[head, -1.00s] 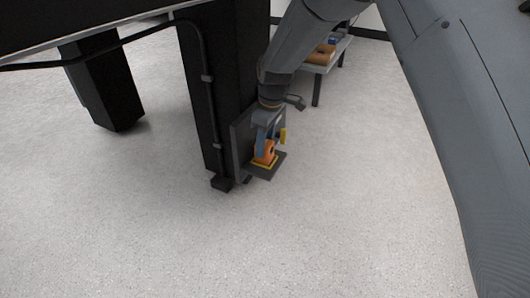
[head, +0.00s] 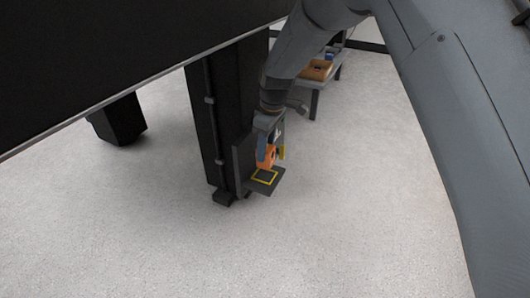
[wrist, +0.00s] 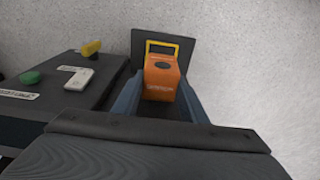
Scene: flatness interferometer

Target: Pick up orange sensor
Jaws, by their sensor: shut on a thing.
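The orange sensor (head: 266,156) is a small orange block with a dark round spot on it. My gripper (head: 268,150) is shut on it, with one finger on each side, and holds it a little above the small dark shelf (head: 262,187). The shelf has a yellow square outline (head: 264,177) on it. In the wrist view the sensor (wrist: 160,84) sits between the two blue-grey fingers (wrist: 160,100), with dark lettering on its face. Part of the yellow outline (wrist: 162,44) shows beyond it on the dark shelf (wrist: 183,48).
A black column (head: 222,120) with a cable stands just left of the shelf, under a large black slab (head: 120,60). In the wrist view a dark panel (wrist: 60,105) bears a green button, a white device and a yellow handle. A bench (head: 318,84) stands behind. Open floor lies right.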

